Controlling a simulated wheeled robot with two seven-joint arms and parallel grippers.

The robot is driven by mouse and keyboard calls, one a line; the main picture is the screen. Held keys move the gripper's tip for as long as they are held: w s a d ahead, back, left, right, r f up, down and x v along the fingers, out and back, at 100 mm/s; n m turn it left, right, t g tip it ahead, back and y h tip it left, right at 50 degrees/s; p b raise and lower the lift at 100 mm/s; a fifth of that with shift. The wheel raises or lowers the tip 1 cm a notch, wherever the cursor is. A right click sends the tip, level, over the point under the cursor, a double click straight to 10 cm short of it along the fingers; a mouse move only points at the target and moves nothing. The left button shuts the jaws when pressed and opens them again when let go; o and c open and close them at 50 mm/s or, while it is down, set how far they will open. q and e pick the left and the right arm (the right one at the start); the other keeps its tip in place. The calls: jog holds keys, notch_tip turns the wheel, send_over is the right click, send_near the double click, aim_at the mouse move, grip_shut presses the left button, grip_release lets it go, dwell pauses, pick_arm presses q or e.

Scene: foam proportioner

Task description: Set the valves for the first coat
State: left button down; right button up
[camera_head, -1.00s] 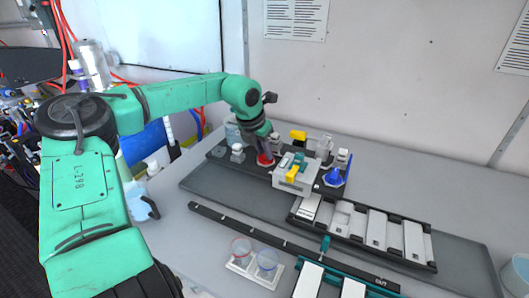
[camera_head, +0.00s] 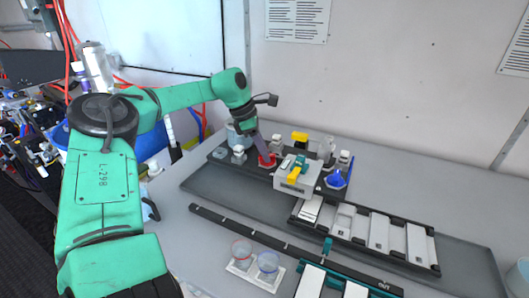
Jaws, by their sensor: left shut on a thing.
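The foam proportioner block (camera_head: 296,177) is a light grey box on a dark base in the middle of the bench. It carries a teal valve handle (camera_head: 301,161) and a yellow valve handle (camera_head: 295,175) on its near side. Another yellow handle (camera_head: 299,137) stands behind it, a blue handle (camera_head: 335,179) at its right and a red round handle (camera_head: 267,161) at its left. My left gripper (camera_head: 266,158) reaches down from above at the red handle and is shut on it; the fingertips are partly hidden. My right gripper is not in view.
A black rack with white plates (camera_head: 379,232) lies to the right. A dark bar (camera_head: 287,243) crosses the bench in front. The bench's right side is largely clear.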

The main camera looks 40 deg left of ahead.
pick_arm(q)
jog(key=m, duration=0.1)
jog(key=m+g, duration=0.1)
jog(key=m, duration=0.1)
jog(key=m+h, duration=0.1)
jog(key=m, duration=0.1)
jog(key=shift+w+a+g, duration=0.15)
jog(key=shift+w+g, duration=0.1)
jog(key=shift+g, duration=0.15)
jog(key=shift+r+m, duration=0.1)
jog(key=shift+m, duration=0.2)
jog(key=c, duration=0.8)
grip_release()
jog(key=shift+o, duration=0.2)
